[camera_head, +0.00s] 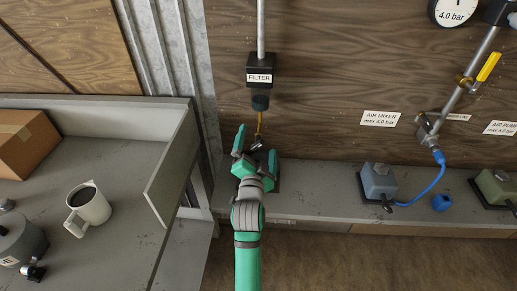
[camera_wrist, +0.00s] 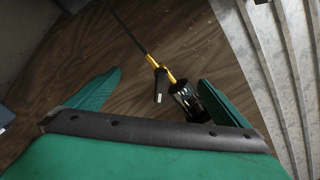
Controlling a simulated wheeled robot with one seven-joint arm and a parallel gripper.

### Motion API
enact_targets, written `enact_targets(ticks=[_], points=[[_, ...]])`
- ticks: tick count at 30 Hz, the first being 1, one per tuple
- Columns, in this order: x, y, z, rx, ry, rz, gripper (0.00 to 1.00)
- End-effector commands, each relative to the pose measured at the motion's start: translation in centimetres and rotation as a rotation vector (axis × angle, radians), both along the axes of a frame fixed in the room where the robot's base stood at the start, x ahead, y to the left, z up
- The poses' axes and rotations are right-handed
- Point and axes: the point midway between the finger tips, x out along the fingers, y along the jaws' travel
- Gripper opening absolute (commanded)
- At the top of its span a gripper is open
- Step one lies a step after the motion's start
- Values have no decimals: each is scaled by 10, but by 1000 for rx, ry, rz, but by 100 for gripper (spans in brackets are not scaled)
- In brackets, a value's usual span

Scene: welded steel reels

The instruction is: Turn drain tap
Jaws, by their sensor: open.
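The drain tap (camera_wrist: 159,84) is a brass fitting with a dark lever. It hangs on a thin brass pipe (camera_head: 260,122) below the dark bowl of the filter (camera_head: 260,102), on the wood-grain wall. The bowl also shows in the wrist view (camera_wrist: 188,101). My gripper (camera_head: 256,145) is open, with green fingers just below the filter. In the wrist view, the lever appears between the two fingertips, with a gap on both sides. I cannot tell how far it is in depth. In the head view my gripper partly hides the tap.
A grey ledge (camera_head: 315,195) runs under the wall. It bears a blue-grey box (camera_head: 379,180) with a blue hose (camera_head: 430,185) and a green box (camera_head: 496,187). A grey bench (camera_head: 125,165) with a mug (camera_head: 90,207) and carton (camera_head: 25,140) stands left; its upright panel (camera_head: 172,160) is near my arm.

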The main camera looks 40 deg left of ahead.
Motion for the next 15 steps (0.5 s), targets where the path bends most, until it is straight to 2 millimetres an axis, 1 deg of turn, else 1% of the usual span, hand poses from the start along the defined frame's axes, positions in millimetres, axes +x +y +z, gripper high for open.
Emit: enact_targets(ticks=[5,15], points=[[-4,-2,0,0,1,1,100],[-30,-15,-1,0,1,4,100]])
